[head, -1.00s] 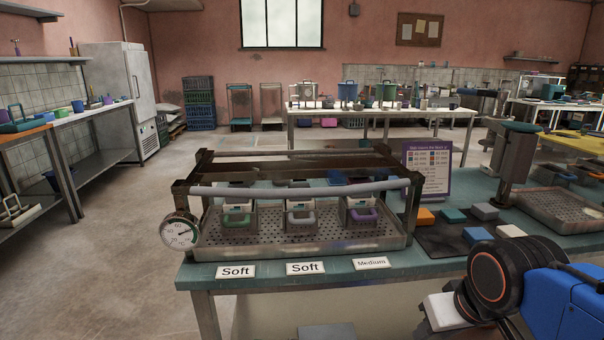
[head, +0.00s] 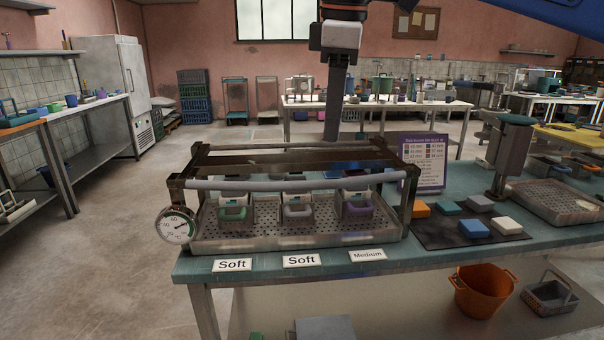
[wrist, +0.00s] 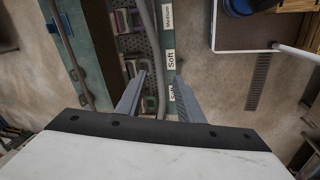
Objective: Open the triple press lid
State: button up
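The triple press (head: 300,242) stands on the green-topped table. Its lid, a dark metal frame (head: 290,157), is down over the tray, with a long grey bar (head: 270,185) across the front. Under it sit three small boxes with green, grey and purple handles. My gripper (head: 332,135) points down above the press, apart from it, seen edge-on in the head view. In the wrist view my gripper (wrist: 161,75) is open and empty, its fingers spread.
A pressure gauge (head: 176,225) is at the press's left front corner. Soft and Medium labels (head: 301,261) lie along the table's front edge. A purple sign (head: 424,163) and a dark mat (head: 455,240) with coloured blocks are right of the press. An orange bucket (head: 483,290) stands below.

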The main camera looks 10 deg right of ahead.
aim_at(302, 183)
jog(key=a+r+n, duration=0.3)
jog(key=a+r, duration=0.2)
jog(key=x, duration=1.7)
jog(key=shift+s+d, duration=0.2)
jog(key=shift+s, duration=0.15)
grip_shut()
